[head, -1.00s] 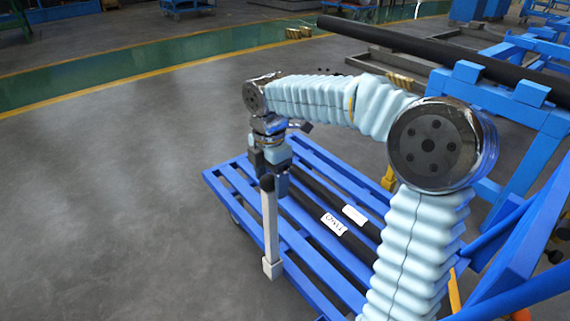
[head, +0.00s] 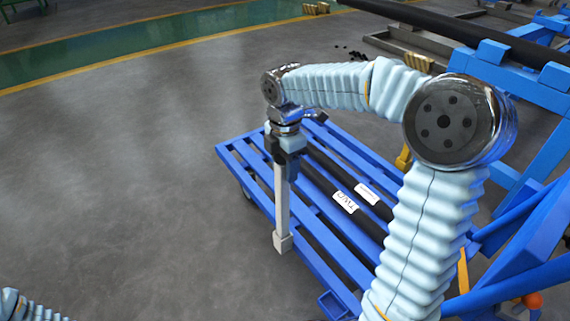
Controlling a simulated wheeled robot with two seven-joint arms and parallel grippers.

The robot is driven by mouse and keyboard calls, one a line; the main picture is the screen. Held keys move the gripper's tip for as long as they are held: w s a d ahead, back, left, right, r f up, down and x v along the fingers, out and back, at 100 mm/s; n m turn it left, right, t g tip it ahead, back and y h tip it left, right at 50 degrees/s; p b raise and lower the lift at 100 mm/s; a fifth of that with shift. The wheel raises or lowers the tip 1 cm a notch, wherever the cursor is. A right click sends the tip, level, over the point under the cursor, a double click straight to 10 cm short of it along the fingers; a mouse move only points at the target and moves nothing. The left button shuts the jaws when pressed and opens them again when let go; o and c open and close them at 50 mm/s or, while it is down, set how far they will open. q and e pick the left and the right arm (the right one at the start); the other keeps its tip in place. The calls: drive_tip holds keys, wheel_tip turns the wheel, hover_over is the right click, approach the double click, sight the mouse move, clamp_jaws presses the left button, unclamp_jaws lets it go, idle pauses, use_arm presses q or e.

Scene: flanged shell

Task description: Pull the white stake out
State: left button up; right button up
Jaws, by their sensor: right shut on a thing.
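The white stake (head: 282,208) is a slim upright post at the near left edge of the blue cart (head: 229,157). Its lower end meets a wider pale block (head: 283,242) at the cart's edge; I cannot tell whether it sits inside it. My right gripper (head: 284,158) points down and is shut on the upper part of the stake. The dark fingers hide the stake's top. My left gripper is out of view; only a piece of my left arm shows at the bottom left.
Two black bars with white labels (head: 345,201) lie on the cart's slats beside the stake. A blue rack (head: 520,92) carrying a long black pipe (head: 450,30) stands at the right. The grey floor left of the cart is clear.

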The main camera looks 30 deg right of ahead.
clamp_jaws()
drive_tip(key=shift+r+p, duration=1.45)
drive_tip(key=shift+r, duration=0.15)
drive_tip(key=shift+r+p, duration=3.3)
drive_tip(key=shift+r, duration=0.2)
